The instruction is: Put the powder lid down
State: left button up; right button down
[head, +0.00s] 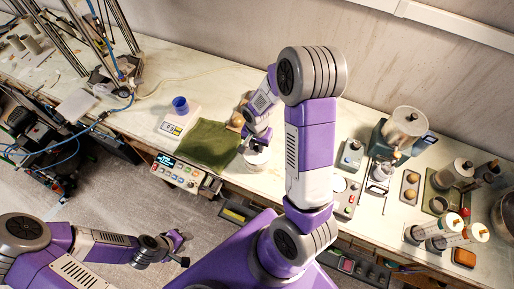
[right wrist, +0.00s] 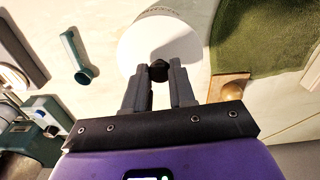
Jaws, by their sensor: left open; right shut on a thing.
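The powder lid is a white round disc with a dark knob, seen in the right wrist view (right wrist: 150,42) and in the head view (head: 256,159). My right gripper (right wrist: 158,72) is shut on the knob, with a fingertip on each side. In the head view my right gripper (head: 257,141) is over the bench beside the green cloth. Whether the lid touches something beneath it, I cannot tell. My left gripper (head: 182,246) is open and empty, low at the left, away from the bench.
The green cloth (head: 211,145) lies left of the lid. A scale with a blue cup (head: 180,105) stands beyond it. A control box (head: 176,172) is at the bench's front edge. Jars, a dispenser (head: 405,125) and trays crowd the right side. A teal scoop (right wrist: 76,57) lies near the lid.

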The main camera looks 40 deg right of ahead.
aim_at(257, 148)
notch_tip(257, 148, up, 7)
jog(key=shift+f, duration=0.15)
jog(key=shift+w+d+r+b, duration=0.3)
jog(key=shift+d+r+b, duration=0.05)
jog(key=shift+d+r, duration=0.1)
jog(key=w+d+f+b, duration=0.2)
jog(key=d+b, duration=0.1)
jog(key=d, duration=0.3)
jog(key=w+d+f+m+b, duration=0.1)
jog(key=w+d+f+b, duration=0.1)
jog(key=d+f+b, duration=0.3)
jog(key=w+d+b, duration=0.2)
jog(key=d, duration=0.5)
notch_tip(257, 148, down, 5)
jog(key=shift+f, duration=0.1)
jog(key=shift+w+f, duration=0.1)
jog(key=shift+f, duration=2.1)
